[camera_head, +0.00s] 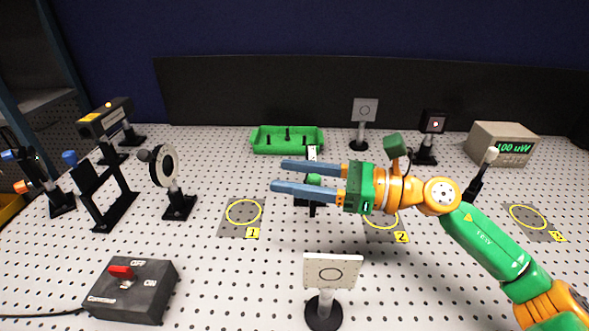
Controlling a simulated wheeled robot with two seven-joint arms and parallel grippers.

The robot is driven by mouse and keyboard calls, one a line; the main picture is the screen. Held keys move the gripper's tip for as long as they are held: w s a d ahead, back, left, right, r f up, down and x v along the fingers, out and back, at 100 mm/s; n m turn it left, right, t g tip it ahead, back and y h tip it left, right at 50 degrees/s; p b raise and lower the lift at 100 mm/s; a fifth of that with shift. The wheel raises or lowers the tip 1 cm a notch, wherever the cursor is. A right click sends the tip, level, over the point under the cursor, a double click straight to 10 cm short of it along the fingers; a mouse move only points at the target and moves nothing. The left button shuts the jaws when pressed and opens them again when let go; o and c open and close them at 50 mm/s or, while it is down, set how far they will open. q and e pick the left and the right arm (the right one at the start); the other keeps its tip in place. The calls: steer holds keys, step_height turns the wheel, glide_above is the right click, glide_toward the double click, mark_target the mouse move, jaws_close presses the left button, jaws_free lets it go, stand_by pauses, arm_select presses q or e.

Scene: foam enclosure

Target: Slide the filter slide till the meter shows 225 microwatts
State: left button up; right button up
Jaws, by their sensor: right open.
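What looks like the filter slide (312,153), a dark upright piece with a pale upper part, stands mid-board, partly hidden by my right gripper. A small green part (314,180) shows on it between the fingers. My right gripper (279,176) is open, its two blue fingers pointing left across the slide's position. I cannot tell whether the fingers touch it. My left gripper is out of view.
A white plate on a post (331,272) stands in front of my right gripper. A green tray (287,140) is behind it. A black switch box (132,290) is front left. Lens mount (165,170) and laser (106,117) stand left. Marked spot 1 (242,212) is empty.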

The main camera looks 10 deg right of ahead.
steer(key=shift+s, duration=0.1)
jaws_close()
stand_by(1.2)
